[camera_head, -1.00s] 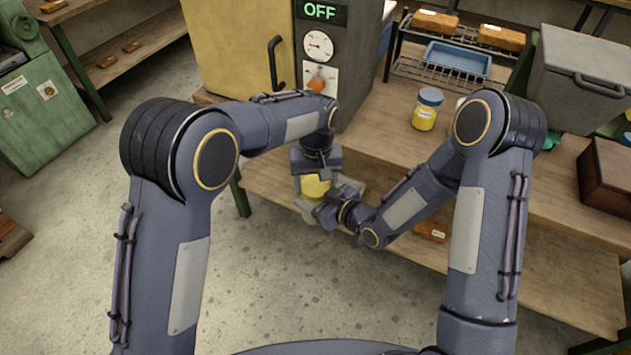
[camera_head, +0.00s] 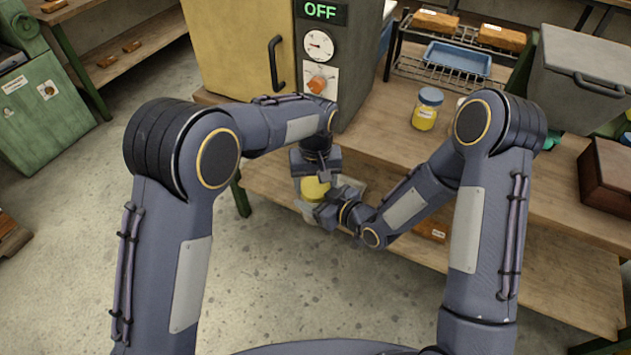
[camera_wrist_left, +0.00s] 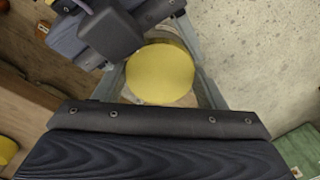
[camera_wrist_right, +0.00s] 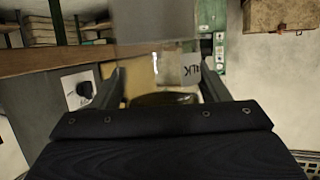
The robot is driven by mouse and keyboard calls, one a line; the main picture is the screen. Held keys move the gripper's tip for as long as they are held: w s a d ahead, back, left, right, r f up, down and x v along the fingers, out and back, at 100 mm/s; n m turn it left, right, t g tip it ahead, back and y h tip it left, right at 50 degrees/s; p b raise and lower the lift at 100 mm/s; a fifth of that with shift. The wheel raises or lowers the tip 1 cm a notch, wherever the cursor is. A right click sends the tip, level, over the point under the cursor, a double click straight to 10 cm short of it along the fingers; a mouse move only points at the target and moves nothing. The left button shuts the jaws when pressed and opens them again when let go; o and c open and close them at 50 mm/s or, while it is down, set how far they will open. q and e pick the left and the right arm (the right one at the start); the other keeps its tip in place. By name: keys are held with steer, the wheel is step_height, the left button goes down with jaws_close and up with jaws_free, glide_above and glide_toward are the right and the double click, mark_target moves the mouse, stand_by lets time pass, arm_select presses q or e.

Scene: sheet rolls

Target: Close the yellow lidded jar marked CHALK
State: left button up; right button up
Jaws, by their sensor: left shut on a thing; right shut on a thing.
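The yellow lid (camera_head: 315,189) shows between the fingers of my left gripper (camera_head: 316,178), which comes down from above and is shut on it. In the left wrist view the lid (camera_wrist_left: 160,73) is a flat yellow disc between the fingers. My right gripper (camera_head: 328,212) comes in from the right and is shut on the pale, see-through jar body (camera_head: 309,211) under the lid. In the right wrist view the jar (camera_wrist_right: 168,72) sits between the fingers, its partly hidden label upside down. Whether the lid is fully seated cannot be told.
The wooden bench (camera_head: 385,140) is behind and right of the jar, with a lower shelf (camera_head: 270,190). On it stand an oven marked OFF (camera_head: 322,45), a blue-lidded jar with yellow contents (camera_head: 426,110), a rack with a blue tray (camera_head: 457,58) and a grey bin (camera_head: 580,80).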

arm_select(q)
steer(key=shift+f, duration=0.4)
arm_select(e)
steer(key=shift+a+r, duration=0.1)
steer(key=shift+r, duration=0.1)
arm_select(q)
steer(key=shift+a+f, duration=0.1)
steer(key=shift+a, duration=0.1)
arm_select(e)
steer(key=shift+a+r, duration=0.1)
steer(key=shift+r, duration=0.1)
arm_select(q)
steer(key=shift+s+d+r, duration=0.1)
steer(key=shift+s+r, duration=0.05)
steer(key=shift+r, duration=0.25)
arm_select(e)
steer(key=shift+w, duration=0.1)
arm_select(q)
steer(key=shift+d+r, duration=0.1)
steer(key=shift+d, duration=0.05)
arm_select(e)
steer(key=shift+f, duration=0.1)
arm_select(q)
steer(key=shift+d+r, duration=0.2)
steer(key=shift+r, duration=0.25)
arm_select(e)
steer(key=shift+f, duration=0.2)
